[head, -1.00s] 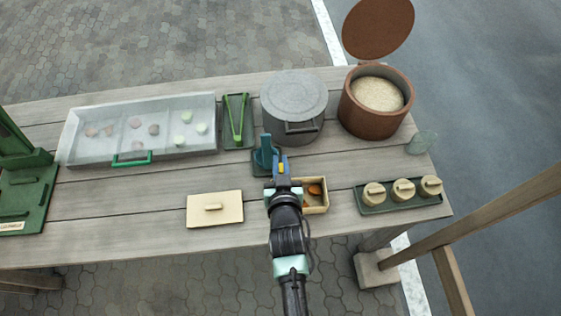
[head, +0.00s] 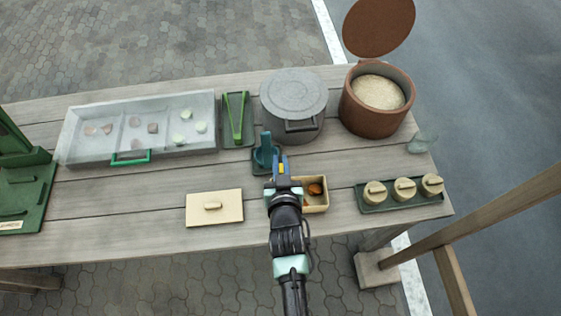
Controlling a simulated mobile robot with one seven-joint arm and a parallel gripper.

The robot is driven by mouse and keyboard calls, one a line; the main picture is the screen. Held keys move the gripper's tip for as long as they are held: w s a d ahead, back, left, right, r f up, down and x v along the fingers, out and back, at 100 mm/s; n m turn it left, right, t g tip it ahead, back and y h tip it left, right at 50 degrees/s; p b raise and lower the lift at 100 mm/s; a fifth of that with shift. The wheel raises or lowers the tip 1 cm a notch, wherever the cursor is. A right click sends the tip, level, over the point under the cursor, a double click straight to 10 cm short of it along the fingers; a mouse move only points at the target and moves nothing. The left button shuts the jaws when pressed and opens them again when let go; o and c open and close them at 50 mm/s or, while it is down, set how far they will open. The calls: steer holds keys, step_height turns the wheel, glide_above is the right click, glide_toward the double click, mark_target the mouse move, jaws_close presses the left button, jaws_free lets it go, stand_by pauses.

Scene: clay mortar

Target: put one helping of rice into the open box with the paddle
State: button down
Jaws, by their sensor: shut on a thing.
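The cooked rice (head: 378,91) lies in an open reddish-brown tub (head: 370,119) at the back right. The open box (head: 324,206), small and beige, stands just right of my gripper and holds orange-brown pieces; my arm covers its left part. The teal paddle (head: 265,142) stands upright at a small dark teal stand (head: 257,169), just beyond my gripper and slightly left. My gripper (head: 281,171) is shut on the paddle, as far as this view shows; the grasp itself is mostly hidden by my wrist. I see no rice on the paddle.
A grey lidded pot (head: 293,95) stands behind the paddle, left of the tub. Green tongs (head: 236,117) lie on a tray beside a clear case (head: 72,142). A beige lid (head: 230,212) lies front left; several small lidded pots (head: 404,189) stand right. Bare tabletop (head: 110,215) lies left.

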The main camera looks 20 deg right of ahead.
step_height(320, 180, up, 10)
steer(key=p, duration=0.8)
steer(key=shift+p, duration=0.35)
steer(key=shift+b, duration=0.65)
stand_by(1.0)
step_height(320, 180, down, 9)
steer(key=b, duration=0.8)
steer(key=shift+f+b, duration=0.35)
steer(key=shift+f, duration=0.1)
stand_by(0.9)
steer(key=shift+s+f, duration=0.15)
steer(key=shift+f, duration=0.25)
stand_by(1.1)
steer(key=shift+r, duration=0.15)
